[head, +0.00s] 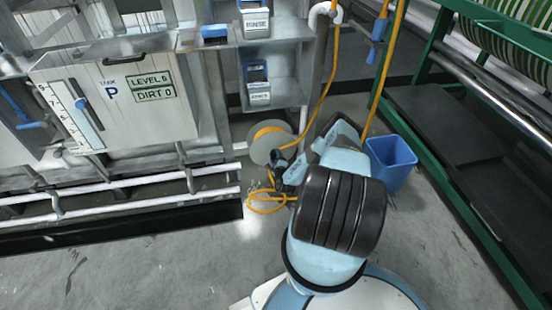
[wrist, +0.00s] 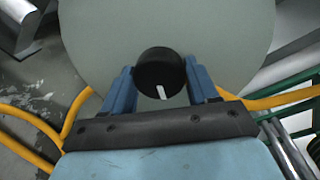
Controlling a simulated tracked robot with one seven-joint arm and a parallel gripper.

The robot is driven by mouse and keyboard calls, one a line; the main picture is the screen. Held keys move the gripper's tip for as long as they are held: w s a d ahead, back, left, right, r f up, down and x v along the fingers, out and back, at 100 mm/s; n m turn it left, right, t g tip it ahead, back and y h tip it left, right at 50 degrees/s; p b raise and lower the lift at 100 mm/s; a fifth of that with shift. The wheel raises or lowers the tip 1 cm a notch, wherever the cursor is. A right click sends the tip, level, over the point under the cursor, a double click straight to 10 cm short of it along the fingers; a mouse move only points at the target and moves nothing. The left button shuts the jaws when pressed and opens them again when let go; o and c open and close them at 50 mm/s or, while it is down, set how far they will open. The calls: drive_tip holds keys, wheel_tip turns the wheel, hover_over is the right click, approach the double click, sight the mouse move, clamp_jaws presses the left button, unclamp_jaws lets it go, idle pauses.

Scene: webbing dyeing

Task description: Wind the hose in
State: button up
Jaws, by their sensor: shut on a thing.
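The hose reel (head: 262,149) is a grey-green disc with some orange hose wound on it, low beside the machine. In the wrist view its round face (wrist: 100,40) fills the top. A black crank knob (wrist: 158,66) with a white mark stands on this face. My gripper (wrist: 160,88) has its blue fingers on either side of the knob and is shut on it. In the head view my gripper (head: 282,170) is at the reel's lower edge, partly hidden by my arm. The orange hose (head: 268,200) lies in loose loops on the floor below the reel; another stretch rises to a white pipe elbow.
A blue bin (head: 391,160) stands right of my arm. A green-framed rack (head: 450,150) runs along the right. The floor in front is clear.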

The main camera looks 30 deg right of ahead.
drive_tip(key=shift+s+f, duration=0.15)
drive_tip(key=shift+f, duration=0.05)
drive_tip(key=o, duration=1.1)
drive_tip(key=shift+r, duration=0.1)
drive_tip(key=shift+c, duration=0.2)
drive_tip(key=f+v, duration=0.1)
drive_tip(key=v, duration=1.2)
drive_tip(key=shift+s+a+r, duration=0.15)
drive_tip(key=shift+s+r, duration=0.1)
drive_tip(key=shift+r, duration=0.2)
